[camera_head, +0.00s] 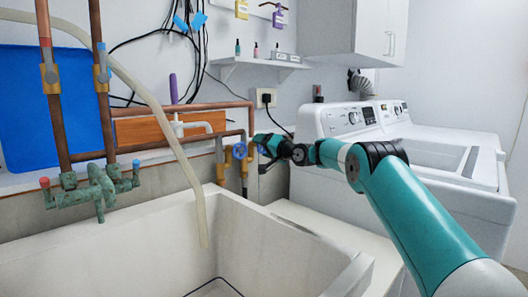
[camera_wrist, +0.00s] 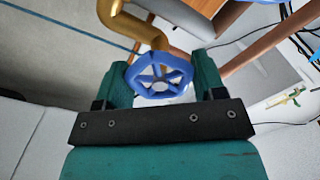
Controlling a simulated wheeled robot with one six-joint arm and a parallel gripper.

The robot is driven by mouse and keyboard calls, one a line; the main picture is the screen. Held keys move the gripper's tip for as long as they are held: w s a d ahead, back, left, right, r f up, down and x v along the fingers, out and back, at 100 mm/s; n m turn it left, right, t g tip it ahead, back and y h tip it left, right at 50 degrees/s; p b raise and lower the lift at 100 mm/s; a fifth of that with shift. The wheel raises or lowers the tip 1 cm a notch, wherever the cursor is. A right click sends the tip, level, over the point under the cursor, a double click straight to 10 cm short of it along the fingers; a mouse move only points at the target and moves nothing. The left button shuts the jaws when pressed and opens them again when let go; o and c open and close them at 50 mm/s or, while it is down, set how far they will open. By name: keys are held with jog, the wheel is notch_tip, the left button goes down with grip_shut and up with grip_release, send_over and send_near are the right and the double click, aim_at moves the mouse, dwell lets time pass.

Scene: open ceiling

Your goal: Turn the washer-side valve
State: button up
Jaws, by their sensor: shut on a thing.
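A blue valve wheel (camera_wrist: 159,87) with spokes sits between the two green fingers of my gripper (camera_wrist: 161,72) in the wrist view. The fingers are closed on it from both sides. A brass pipe (camera_wrist: 147,32) bends down behind the wheel. In the head view my gripper (camera_head: 262,147) reaches to the wall pipes just left of the washer (camera_head: 350,125). A blue wheel (camera_head: 240,151) shows there just left of the fingers, and a bit of blue shows at the fingers themselves. The dark fingers partly hide the held wheel in that view.
A pale sink (camera_head: 170,235) fills the front left below the pipes. A green corroded tap (camera_head: 90,188) and copper pipes (camera_head: 107,110) stand at left. A pale hose (camera_head: 180,150) hangs into the sink. A shelf (camera_head: 258,63) is above the pipes. A power outlet (camera_head: 266,98) is above my gripper.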

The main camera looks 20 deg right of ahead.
jog(key=n+b, duration=0.1)
jog(key=n, duration=0.1)
jog(key=n+b, duration=0.1)
jog(key=n, duration=0.2)
jog(key=n+b, duration=0.1)
jog(key=n, duration=0.1)
jog(key=shift+f, duration=0.25)
jog(key=n+b, duration=0.2)
jog(key=n, duration=0.2)
jog(key=n+b, duration=0.1)
jog(key=n, duration=0.2)
jog(key=shift+n, duration=0.3)
jog(key=n+b, duration=0.2)
jog(key=n, duration=0.2)
jog(key=shift+n, duration=0.3)
jog(key=n+b, duration=0.1)
jog(key=n, duration=0.3)
jog(key=shift+d+r+n, duration=0.1)
jog(key=shift+n, duration=0.6)
jog(key=o, duration=0.9)
jog(key=shift+r, duration=0.1)
